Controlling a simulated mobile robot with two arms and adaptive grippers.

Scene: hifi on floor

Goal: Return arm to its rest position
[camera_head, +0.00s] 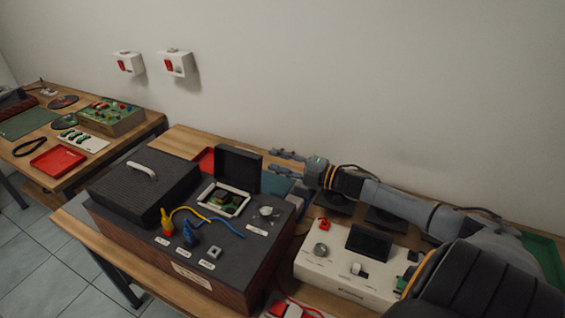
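My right arm (400,200) comes in from the right edge and reaches left over the back of the near table, close to the wall. My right gripper (279,162) is at its end, just right of the raised black lid on the dark box. Its two grey fingers point left and stand apart, with nothing seen between them. My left gripper is not in view.
Below the arm stands a white panel box (330,270) with a knob and a black screen. Left of it is a large dark box (240,268) with plugs and cables. A second table (130,131) is at the left. Red-and-white boxes (176,64) hang on the wall.

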